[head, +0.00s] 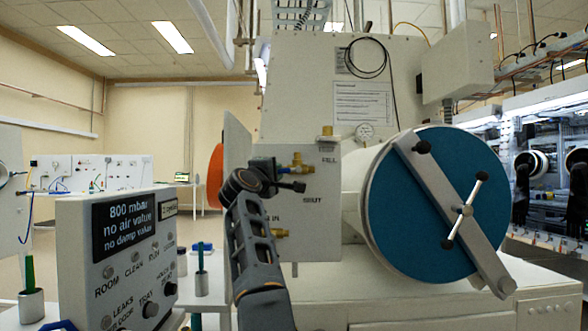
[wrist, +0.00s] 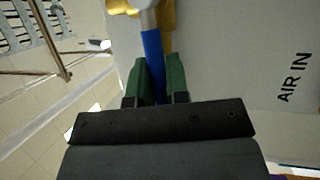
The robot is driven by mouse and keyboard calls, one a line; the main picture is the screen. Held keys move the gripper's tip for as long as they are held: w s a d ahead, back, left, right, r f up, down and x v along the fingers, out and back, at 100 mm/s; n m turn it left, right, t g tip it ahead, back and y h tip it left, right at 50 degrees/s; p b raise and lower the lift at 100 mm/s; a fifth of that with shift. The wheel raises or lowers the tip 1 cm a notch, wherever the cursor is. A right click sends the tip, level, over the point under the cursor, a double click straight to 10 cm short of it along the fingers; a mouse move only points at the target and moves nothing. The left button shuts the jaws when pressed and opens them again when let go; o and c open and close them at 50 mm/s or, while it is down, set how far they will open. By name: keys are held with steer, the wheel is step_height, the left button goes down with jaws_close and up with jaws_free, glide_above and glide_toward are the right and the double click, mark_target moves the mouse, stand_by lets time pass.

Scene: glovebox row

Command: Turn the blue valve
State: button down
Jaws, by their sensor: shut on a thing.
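The blue valve's lever (wrist: 152,48) shows in the wrist view, upright in the picture below a pale metal stem and a yellow brass body. My gripper (wrist: 157,75) has its green fingers on both sides of the blue lever and is shut on it. An "AIR IN" label (wrist: 294,78) is on the pale panel to the right. In the head view my gripper (head: 282,182) is dark and in front of the valve panel (head: 318,225). A brass valve (head: 297,164) shows near the word "FILL", and another brass fitting (head: 279,233) lower down.
A large blue round door (head: 405,215) with a diagonal bar stands right of the panel.

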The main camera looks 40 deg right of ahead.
steer(key=shift+r+m+p, duration=0.3)
steer(key=shift+m+p, duration=0.1)
steer(key=shift+m, duration=0.1)
steer(key=c, duration=1.1)
jaws_free()
steer(key=shift+a, duration=0.1)
steer(key=shift+s+a+f, duration=0.15)
steer(key=shift+a, duration=0.05)
steer(key=b+v, duration=0.7)
steer(key=v, duration=0.6)
steer(key=shift+a+r, duration=0.2)
steer(key=shift+r, duration=0.05)
